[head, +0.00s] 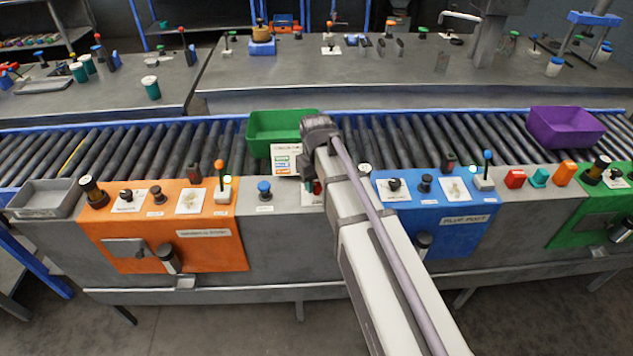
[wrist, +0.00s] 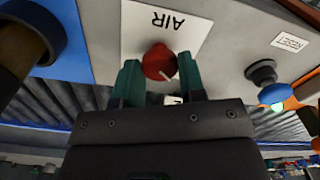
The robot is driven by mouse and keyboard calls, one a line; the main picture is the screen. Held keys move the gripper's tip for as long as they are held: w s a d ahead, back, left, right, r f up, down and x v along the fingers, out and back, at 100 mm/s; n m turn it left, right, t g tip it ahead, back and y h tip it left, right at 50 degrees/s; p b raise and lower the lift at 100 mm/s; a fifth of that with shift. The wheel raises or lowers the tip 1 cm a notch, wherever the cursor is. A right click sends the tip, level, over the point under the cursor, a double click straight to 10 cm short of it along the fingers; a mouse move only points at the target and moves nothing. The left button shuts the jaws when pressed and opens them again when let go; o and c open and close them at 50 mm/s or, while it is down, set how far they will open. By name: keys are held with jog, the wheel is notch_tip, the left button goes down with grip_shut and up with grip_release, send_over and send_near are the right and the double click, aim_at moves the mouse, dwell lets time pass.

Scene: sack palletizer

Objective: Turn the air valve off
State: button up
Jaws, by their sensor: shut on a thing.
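The air valve is a red round knob (wrist: 157,58) with a white pointer mark, set on a white plate marked AIR (wrist: 134,18), which appears upside down in the wrist view. The pointer mark slants toward the lower right there. My gripper (wrist: 159,68) has its two teal fingers on either side of the knob and is shut on it. In the head view my arm covers most of the knob and the gripper; only a sliver of red (head: 318,187) shows beside the arm, between the orange and blue panels.
A blue knob (head: 264,187), by a RESET label (wrist: 292,43), stands near the valve. The orange panel (head: 215,255) and blue panel (head: 470,240), with levers and knobs, flank it. Behind are a green bin (head: 270,130), a roller conveyor (head: 200,140) and a purple bin (head: 565,125).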

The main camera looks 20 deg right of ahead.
aim_at(316, 185)
jog(key=shift+n, duration=1)
jog(key=o, duration=0.9)
notch_tip(316, 185, up, 11)
jog(key=p, duration=1)
jog(key=shift+f+p, duration=0.1)
jog(key=shift+p, duration=0.3)
